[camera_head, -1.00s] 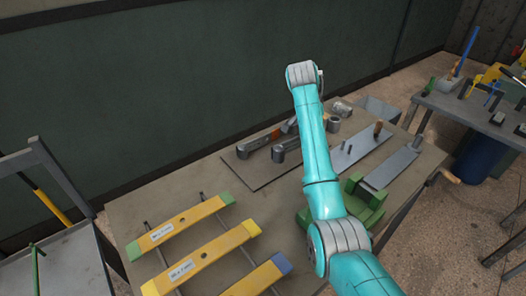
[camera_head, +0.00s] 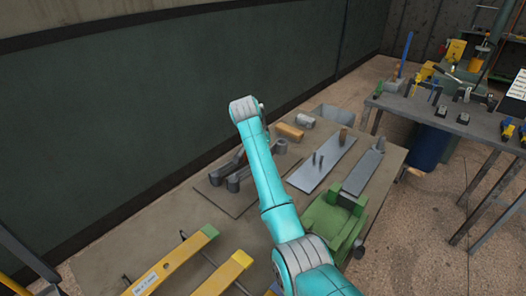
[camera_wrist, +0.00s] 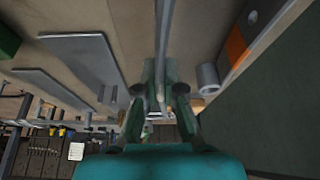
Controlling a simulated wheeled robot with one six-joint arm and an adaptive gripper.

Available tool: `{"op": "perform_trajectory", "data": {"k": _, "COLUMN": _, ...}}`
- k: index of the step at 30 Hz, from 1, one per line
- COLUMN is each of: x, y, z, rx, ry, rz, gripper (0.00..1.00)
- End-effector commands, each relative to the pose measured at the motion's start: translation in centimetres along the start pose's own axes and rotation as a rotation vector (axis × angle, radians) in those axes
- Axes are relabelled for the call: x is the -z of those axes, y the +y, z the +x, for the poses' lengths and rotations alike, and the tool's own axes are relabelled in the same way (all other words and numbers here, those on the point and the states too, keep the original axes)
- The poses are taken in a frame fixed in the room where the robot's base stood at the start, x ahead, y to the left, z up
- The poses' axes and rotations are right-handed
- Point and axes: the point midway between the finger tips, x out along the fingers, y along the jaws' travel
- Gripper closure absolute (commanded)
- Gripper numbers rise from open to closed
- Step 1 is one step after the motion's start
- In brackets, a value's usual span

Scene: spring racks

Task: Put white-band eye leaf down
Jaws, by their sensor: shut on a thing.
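My gripper (camera_wrist: 161,72) is shut on a long, thin grey leaf (camera_wrist: 166,25), which runs up and away between the fingers in the wrist view. No white band shows on the visible part of this leaf. Beside it on the right lies a grey leaf with an orange band (camera_wrist: 238,45) and a rolled eye (camera_wrist: 208,74). In the head view my arm hides the gripper and its leaf. Eye leaves (camera_head: 229,165) lie on a dark mat (camera_head: 203,188) by the wall, partly behind my arm. I cannot tell whether the held leaf touches the mat.
Flat grey plates (camera_head: 318,168) and a green vise (camera_head: 332,218) are right of my arm. A tan block (camera_head: 290,131) and a grey cylinder (camera_head: 305,120) stand behind. Yellow rack bars (camera_head: 170,265) fill the near left. The dark green wall (camera_head: 130,100) is close behind the table.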

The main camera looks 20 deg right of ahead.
Motion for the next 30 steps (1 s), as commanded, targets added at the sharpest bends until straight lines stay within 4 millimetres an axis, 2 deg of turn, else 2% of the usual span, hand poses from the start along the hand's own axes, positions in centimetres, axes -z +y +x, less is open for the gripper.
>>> {"op": "perform_trajectory", "data": {"k": 12, "x": -1.6, "y": 0.0, "z": 4.0, "rx": 0.001, "ry": 0.002, "rz": 0.001, "gripper": 1.00}}
{"op": "perform_trajectory", "data": {"k": 24, "x": -1.8, "y": -0.1, "z": 4.4, "rx": 0.002, "ry": 0.003, "rz": 0.001, "gripper": 1.00}}
{"op": "perform_trajectory", "data": {"k": 25, "x": -1.9, "y": 0.0, "z": 4.6, "rx": 0.000, "ry": 0.000, "rz": 0.000, "gripper": 0.88}}
{"op": "perform_trajectory", "data": {"k": 27, "x": -1.9, "y": 0.0, "z": 4.6, "rx": 0.000, "ry": 0.000, "rz": 0.000, "gripper": 0.71}}
{"op": "perform_trajectory", "data": {"k": 30, "x": -1.9, "y": 0.0, "z": 4.6, "rx": 0.000, "ry": 0.000, "rz": 0.000, "gripper": 0.68}}
